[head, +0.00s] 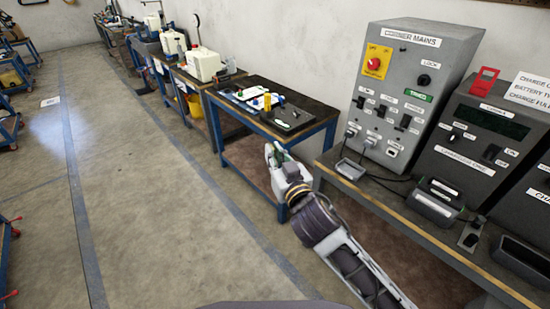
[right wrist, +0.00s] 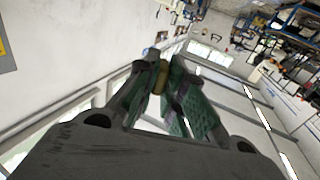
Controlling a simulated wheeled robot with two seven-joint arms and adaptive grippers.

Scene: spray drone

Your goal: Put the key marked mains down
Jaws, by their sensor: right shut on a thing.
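My right gripper (head: 275,156) reaches in from the lower right of the head view, in front of the blue-legged table and left of the grey bench. In the right wrist view its green-padded fingers (right wrist: 163,82) are shut on a small brass-coloured thing, the key (right wrist: 161,75). Its marking cannot be read, and the fingers hide most of it. In the head view the key cannot be made out. My left gripper is not in view.
A small grey tray (head: 350,169) lies on the bench (head: 400,212) before the cabinet. A dark charger cabinet with a red tag (head: 484,83) stands to its right. The blue table (head: 314,128) holds small parts and a dark board. Open floor (head: 150,200) lies to the left.

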